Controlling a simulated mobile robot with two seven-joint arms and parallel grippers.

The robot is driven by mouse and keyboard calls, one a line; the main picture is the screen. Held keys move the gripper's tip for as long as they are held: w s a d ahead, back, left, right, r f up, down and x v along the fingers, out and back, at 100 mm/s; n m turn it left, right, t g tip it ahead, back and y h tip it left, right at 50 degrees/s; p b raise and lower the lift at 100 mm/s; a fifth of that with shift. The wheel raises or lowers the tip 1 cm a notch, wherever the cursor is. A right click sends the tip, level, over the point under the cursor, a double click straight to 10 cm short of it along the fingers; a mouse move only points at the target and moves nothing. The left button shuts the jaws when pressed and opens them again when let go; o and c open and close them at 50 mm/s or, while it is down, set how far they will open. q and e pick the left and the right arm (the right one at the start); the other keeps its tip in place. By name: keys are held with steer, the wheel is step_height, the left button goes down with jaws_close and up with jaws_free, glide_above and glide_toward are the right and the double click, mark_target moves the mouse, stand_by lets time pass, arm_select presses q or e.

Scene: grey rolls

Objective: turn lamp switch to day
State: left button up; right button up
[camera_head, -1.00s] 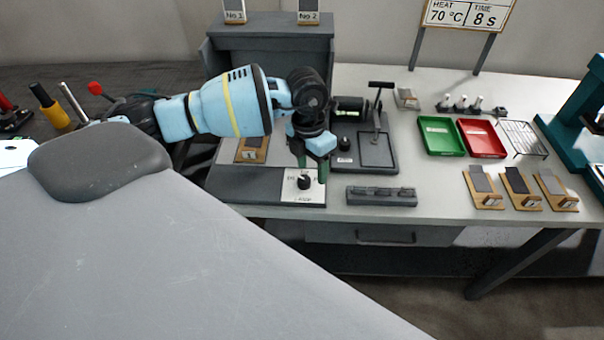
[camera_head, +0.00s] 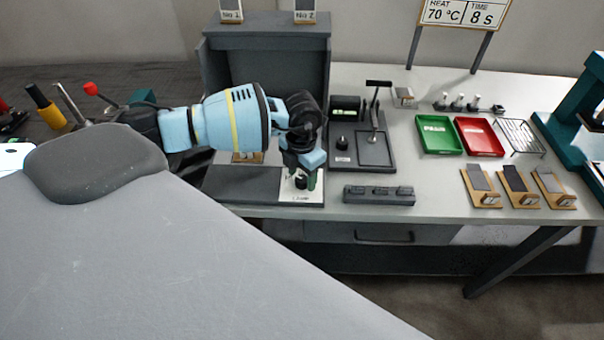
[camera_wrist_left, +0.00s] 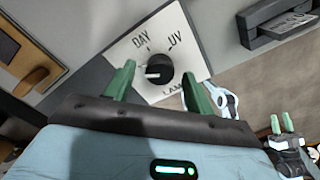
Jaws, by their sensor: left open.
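The lamp switch is a round black knob (camera_wrist_left: 158,68) on a white plate (camera_wrist_left: 187,25) marked DAY and UV. Its white pointer mark shows on the knob's left side in the left wrist view, not clearly on either word. In the head view the knob (camera_head: 300,182) is at the table's front left. My left gripper (camera_wrist_left: 160,88) is open, pointing down over the plate, with its green fingers on either side of the knob. I cannot tell whether they touch it. Another green-fingered gripper, apparently my right one (camera_wrist_left: 281,124), shows small at the lower right of the wrist view.
A grey slotted block (camera_head: 380,195) sits right of the plate. Behind are a black stand (camera_head: 362,158) and a dark grey cabinet (camera_head: 268,90). A green tray (camera_head: 438,135) and a red tray (camera_head: 478,137) lie farther right. The table's front edge is close to the plate.

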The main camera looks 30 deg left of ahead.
arm_select(q)
steer(key=shift+f, duration=0.15)
steer(key=c, duration=1)
arm_select(e)
steer(key=shift+d, duration=0.15)
arm_select(q)
steer(key=shift+o, duration=0.2)
steer(key=shift+m, duration=1.2)
steer(key=m, duration=0.2)
steer(key=shift+m, duration=0.4)
steer(key=m+b, duration=0.1)
steer(key=m, duration=0.3)
steer(key=shift+m, duration=1.4)
arm_select(e)
steer(key=shift+s+f, duration=0.55)
steer(key=shift+f, duration=0.3)
